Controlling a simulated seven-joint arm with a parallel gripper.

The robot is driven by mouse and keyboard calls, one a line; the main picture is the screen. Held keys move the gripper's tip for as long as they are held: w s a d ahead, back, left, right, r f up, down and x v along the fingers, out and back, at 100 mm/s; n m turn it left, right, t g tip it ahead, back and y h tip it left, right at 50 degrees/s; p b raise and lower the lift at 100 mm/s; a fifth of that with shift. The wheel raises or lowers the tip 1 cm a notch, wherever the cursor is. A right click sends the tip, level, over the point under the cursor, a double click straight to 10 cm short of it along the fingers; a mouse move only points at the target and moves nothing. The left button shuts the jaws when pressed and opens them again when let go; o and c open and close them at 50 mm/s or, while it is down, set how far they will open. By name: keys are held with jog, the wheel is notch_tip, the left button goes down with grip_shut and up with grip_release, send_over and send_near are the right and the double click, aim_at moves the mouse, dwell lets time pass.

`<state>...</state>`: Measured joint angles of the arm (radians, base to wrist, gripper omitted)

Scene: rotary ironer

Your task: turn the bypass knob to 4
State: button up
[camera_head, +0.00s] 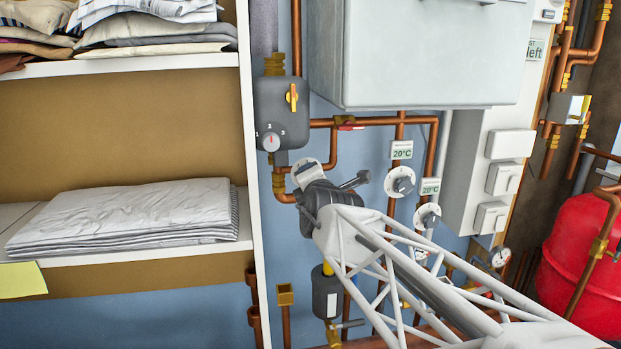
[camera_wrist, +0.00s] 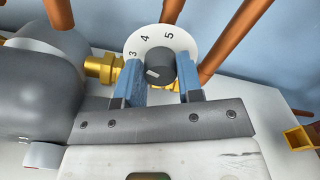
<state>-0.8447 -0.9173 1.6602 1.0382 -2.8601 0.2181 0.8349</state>
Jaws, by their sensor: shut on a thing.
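The bypass knob is a dark round knob (camera_wrist: 160,67) on a white dial (camera_wrist: 143,41) with 3, 4 and 5 in view along its far edge. The dial also shows in the head view (camera_head: 306,171), at the tip of my arm. A pale mark on the knob points left and slightly down in the wrist view, on the 3 side and away from the 4. My gripper (camera_wrist: 161,82) has its two blue fingers on either side of the knob and is shut on it. The near part of the dial is hidden by my gripper.
Copper pipes run close around the dial. A grey unit (camera_head: 281,112) with its own numbered dial sits just above left. A shelf with folded linen (camera_head: 130,215) is at left.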

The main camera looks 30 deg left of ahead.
jog(key=m, duration=0.5)
dwell(0.4)
jog(key=o, duration=0.9)
jog(key=shift+o, duration=0.2)
jog(key=shift+s+d, duration=0.15)
jog(key=v, duration=0.7)
jog(key=shift+s+d, duration=0.15)
jog(key=shift+d, duration=0.1)
dwell(0.7)
